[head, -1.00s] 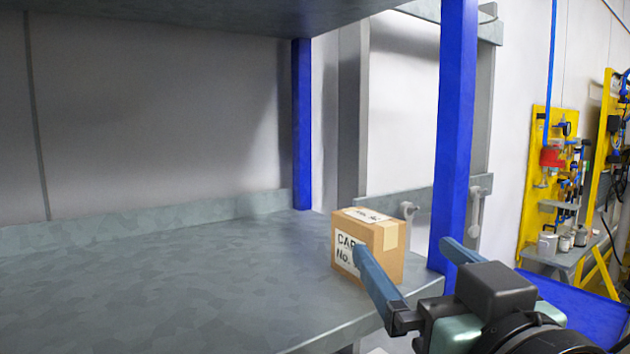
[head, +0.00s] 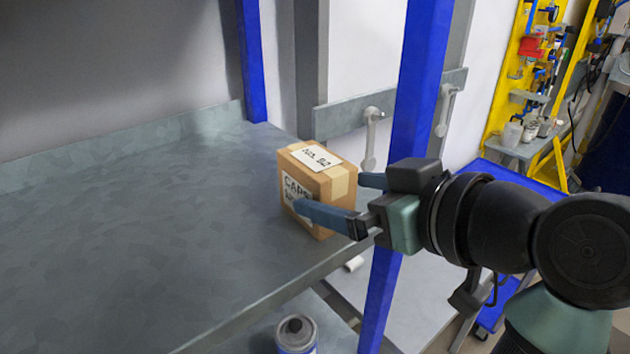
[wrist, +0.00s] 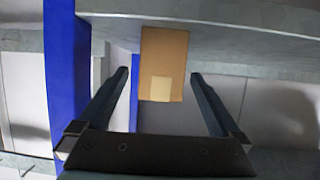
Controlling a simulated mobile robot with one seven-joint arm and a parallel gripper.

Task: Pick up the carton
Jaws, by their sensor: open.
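The carton (head: 316,160) is a small brown box with white labels and a tan tape strip. It stands upright on the grey shelf (head: 150,230), near its right front corner. My gripper (head: 331,192) is open and reaches in from the right. In the head view the near finger crosses in front of the carton's lower part and hides some of it. In the wrist view the carton (wrist: 164,50) lies between the two fingers (wrist: 160,75), with a gap showing on each side. I cannot tell how deep the fingertips reach along it.
A lower shelf holds a can (head: 296,333). The shelf left of the carton is bare. A yellow tool rack (head: 510,75) stands at the far right.

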